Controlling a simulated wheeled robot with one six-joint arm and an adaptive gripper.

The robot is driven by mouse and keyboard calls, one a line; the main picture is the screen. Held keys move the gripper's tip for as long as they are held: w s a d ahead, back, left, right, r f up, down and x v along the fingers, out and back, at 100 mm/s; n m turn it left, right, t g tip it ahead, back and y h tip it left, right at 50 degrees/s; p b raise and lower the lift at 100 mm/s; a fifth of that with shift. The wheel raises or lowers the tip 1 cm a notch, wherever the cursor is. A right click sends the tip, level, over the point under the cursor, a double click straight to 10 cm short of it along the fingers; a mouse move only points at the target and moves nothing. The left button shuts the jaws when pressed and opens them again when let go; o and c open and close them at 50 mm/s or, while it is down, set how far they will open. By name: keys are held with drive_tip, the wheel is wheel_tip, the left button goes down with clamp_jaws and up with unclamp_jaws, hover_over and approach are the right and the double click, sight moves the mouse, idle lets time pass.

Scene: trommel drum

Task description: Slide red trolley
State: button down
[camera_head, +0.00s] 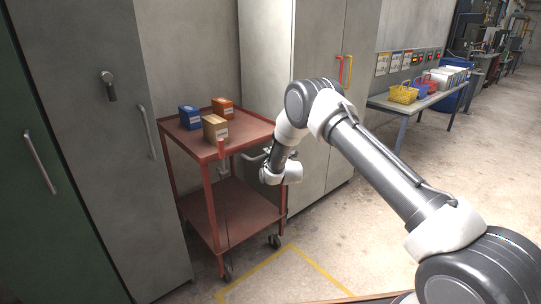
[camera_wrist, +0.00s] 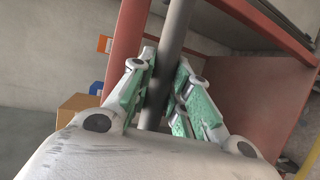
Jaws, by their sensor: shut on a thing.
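The red trolley (camera_head: 243,212) stands upright between grey cabinets, with two shelves and dark castors on the floor. A blue box (camera_head: 190,118), an orange box (camera_head: 222,107) and a tan box (camera_head: 215,129) sit on its top shelf. My gripper (camera_wrist: 165,72) is shut around a grey bar, the trolley's handle (camera_wrist: 177,24), with a green-padded finger on each side. In the head view my gripper is at the trolley's right side, partly hidden by my wrist. Red trolley frame (camera_wrist: 125,45) shows beside the handle in the wrist view.
A yellow floor outline (camera_head: 290,248) lies just in front of the trolley's castors. A grey cabinet (camera_head: 130,150) stands close on its left, a pale cabinet (camera_head: 318,165) behind on its right. A table (camera_head: 400,107) with baskets stands further right. Floor at the right is clear.

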drive_tip(key=shift+w+a+r, duration=0.1)
drive_tip(key=shift+w+a, duration=0.05)
drive_tip(key=c, duration=1.3)
unclamp_jaws()
drive_tip(key=v, duration=1.2)
